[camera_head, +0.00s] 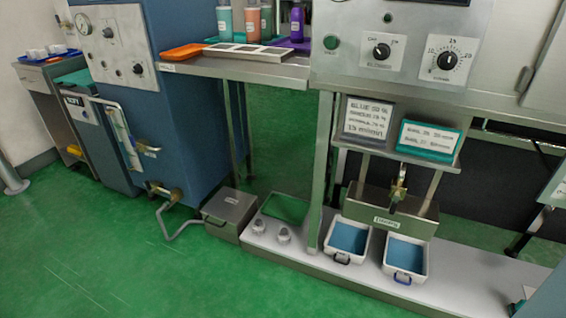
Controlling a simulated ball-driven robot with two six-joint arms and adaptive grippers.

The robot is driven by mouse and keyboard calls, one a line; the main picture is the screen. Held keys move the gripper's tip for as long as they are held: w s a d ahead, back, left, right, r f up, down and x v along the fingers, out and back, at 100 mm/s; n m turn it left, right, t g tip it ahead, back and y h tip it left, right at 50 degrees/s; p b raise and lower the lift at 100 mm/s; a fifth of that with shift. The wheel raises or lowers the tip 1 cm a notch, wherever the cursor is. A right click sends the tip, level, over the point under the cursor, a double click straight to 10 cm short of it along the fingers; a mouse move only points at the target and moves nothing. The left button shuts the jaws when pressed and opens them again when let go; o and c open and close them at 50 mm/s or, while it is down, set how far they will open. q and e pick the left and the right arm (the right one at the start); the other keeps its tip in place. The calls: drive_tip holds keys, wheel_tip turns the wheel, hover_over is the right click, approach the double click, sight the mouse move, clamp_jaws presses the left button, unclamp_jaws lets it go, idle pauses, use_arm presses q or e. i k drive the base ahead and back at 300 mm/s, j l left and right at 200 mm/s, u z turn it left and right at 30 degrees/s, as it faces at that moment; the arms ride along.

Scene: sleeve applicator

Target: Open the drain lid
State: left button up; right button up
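A low grey metal box (243,228) stands on the green floor, left of the centre. Its flat top looks like the drain lid (231,205) and lies closed over the box. A small label (231,200) on it is too small to read. A dark handle (215,221) shows at its front left edge. A bent grey pipe (165,225) runs from a brass valve (176,195) on the blue cabinet down to the floor beside the box. Neither of my grippers can be seen.
A blue cabinet (185,110) stands back left. Green floor (90,240) in front is clear.

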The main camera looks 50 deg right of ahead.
sight(229, 206)
drive_tip(key=z, duration=1.05)
